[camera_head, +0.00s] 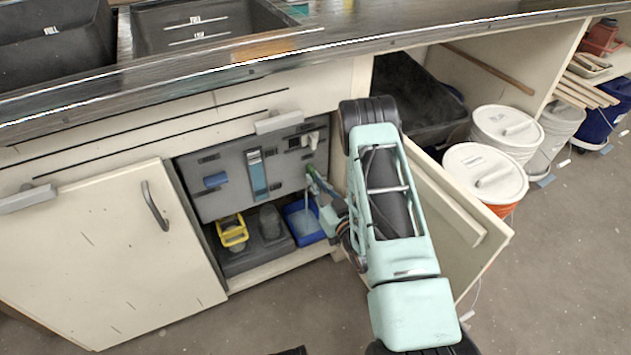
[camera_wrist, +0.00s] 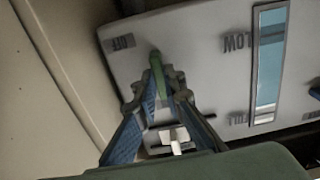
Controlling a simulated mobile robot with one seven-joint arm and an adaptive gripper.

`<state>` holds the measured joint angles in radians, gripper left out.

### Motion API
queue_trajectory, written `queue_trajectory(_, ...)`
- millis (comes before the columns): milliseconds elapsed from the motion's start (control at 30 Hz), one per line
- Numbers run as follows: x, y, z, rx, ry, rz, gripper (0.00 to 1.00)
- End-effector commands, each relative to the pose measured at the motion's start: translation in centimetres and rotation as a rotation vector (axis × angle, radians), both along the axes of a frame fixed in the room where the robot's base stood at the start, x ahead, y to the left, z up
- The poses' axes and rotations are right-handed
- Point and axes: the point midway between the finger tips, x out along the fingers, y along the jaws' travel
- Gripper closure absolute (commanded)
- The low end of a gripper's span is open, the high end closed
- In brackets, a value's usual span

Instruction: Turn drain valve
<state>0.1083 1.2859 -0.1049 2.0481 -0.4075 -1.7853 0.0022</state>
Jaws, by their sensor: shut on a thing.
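The grey drain panel (camera_head: 232,178) is inside the open cabinet under the counter. A green valve handle (camera_head: 310,172) is at its lower right; in the wrist view the handle (camera_wrist: 157,72) stands between my fingers. My gripper (camera_head: 318,185) is shut on it, with the fingertips (camera_wrist: 158,94) against both sides. The label by the handle, upside down in the wrist view, appears to read OFF (camera_wrist: 123,42). A blue sight glass (camera_head: 258,174) is left of the handle. Below the handle, a pale streak like liquid reaches a blue bin (camera_head: 304,236).
The open right door (camera_head: 460,205) is beside my arm, and the left door (camera_head: 105,255) is at the left. White-lidded buckets (camera_head: 484,172) stand at the right. The counter edge (camera_head: 300,55) is above.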

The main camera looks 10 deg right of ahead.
Motion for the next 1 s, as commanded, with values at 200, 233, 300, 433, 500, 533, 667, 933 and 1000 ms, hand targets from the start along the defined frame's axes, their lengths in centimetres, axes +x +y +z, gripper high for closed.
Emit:
queue_trajectory(200, 0.1, 0.1, 0.1, -0.002, -0.005, 0.001, 0.83)
queue_trajectory(233, 0.1, 0.1, 0.1, -0.001, -0.004, 0.001, 0.80)
queue_trajectory(300, 0.1, 0.0, 0.1, -0.001, -0.003, 0.001, 0.73)
queue_trajectory(433, 0.1, 0.0, 0.1, 0.000, -0.002, 0.000, 0.73)
queue_trajectory(500, 0.0, 0.0, 0.0, -0.001, -0.001, 0.000, 0.73)
queue_trajectory(533, 0.0, 0.0, 0.0, 0.000, -0.001, 0.000, 0.73)
queue_trajectory(667, -0.7, -0.2, 0.0, 0.000, 0.001, -0.001, 0.73)
queue_trajectory(933, -4.9, -1.3, 0.0, 0.000, 0.002, -0.001, 0.73)
queue_trajectory(1000, -5.8, -1.6, -0.1, -0.001, 0.002, -0.001, 0.73)
